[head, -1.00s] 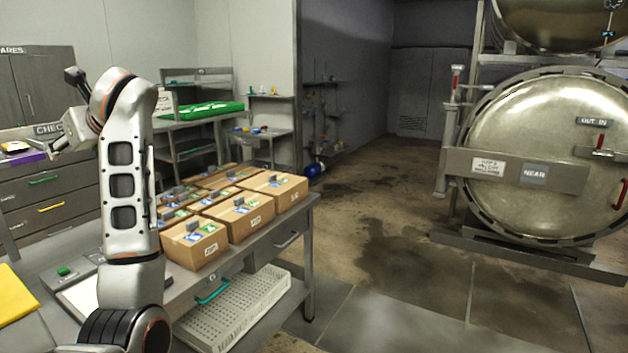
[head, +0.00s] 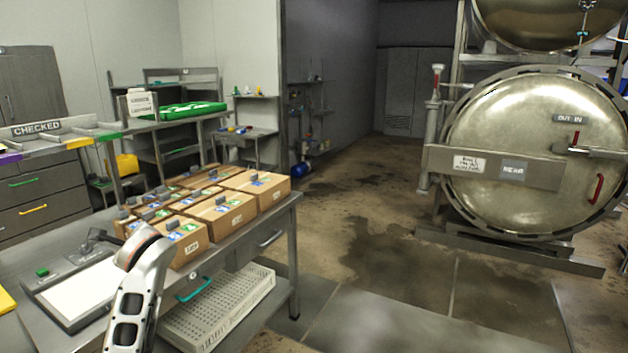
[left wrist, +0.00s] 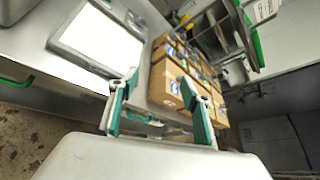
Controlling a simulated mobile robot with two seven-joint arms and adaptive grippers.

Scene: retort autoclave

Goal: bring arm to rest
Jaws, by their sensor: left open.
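My left arm (head: 140,290) comes up from the bottom of the head view, its wrist bent over the grey worktable (head: 235,260). My left gripper (left wrist: 160,82) shows in the left wrist view with its two teal-lined fingers apart and nothing between them. The fingers point toward the white panel (left wrist: 97,38) and the cardboard boxes (left wrist: 178,85), with the table surface beyond them. In the head view the fingers cannot be made out clearly near the wrist. My right gripper is in neither view.
Several cardboard boxes (head: 220,217) stand on the table beside the arm, and a white-topped panel (head: 85,295) lies to its left. A white perforated crate (head: 225,305) sits on the shelf below. The retort (head: 530,150) stands at right, with open floor between.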

